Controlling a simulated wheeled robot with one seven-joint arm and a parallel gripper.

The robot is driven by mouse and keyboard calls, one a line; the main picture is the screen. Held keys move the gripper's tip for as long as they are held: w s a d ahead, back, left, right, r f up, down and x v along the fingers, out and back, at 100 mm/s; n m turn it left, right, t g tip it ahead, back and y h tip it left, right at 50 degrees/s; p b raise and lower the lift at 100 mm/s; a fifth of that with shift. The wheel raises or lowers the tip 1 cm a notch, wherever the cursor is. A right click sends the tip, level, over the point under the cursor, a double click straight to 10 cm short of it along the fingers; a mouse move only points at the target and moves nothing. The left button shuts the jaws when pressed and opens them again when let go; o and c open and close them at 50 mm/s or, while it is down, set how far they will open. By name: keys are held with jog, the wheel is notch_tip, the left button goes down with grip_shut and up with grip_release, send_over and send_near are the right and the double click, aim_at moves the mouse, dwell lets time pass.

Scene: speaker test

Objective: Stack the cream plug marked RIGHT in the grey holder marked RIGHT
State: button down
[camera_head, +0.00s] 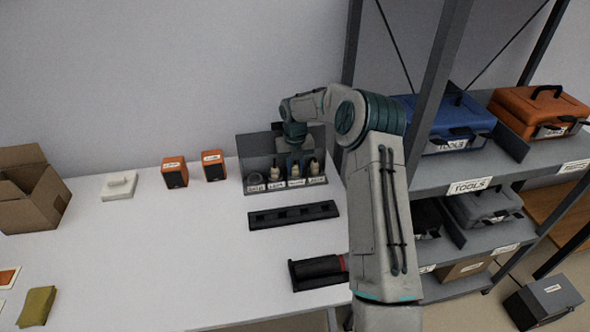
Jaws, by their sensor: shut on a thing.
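A grey holder (256,146) with a tall back and labelled compartments stands at the back right of the white table. Several small labels run along its front; they are too small to read surely. Cream plugs show in it: one at the left (274,173), one in the middle (295,171) and one at the right (314,167). My gripper (294,162) points down into the holder, at the middle plug. It is shut on this plug, though its fingers are small and partly hidden. I cannot tell whether the plug is lifted or seated.
A black slotted strip (293,214) lies in front of the holder, and a black tray with a dark cylinder (320,267) nearer. Two orange speakers (214,166) stand left of it. A cardboard box (37,190) is far left. Shelves (440,178) rise at right. The table's middle is clear.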

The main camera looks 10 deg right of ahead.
jog(key=shift+s+f, duration=0.1)
jog(key=shift+f, duration=0.4)
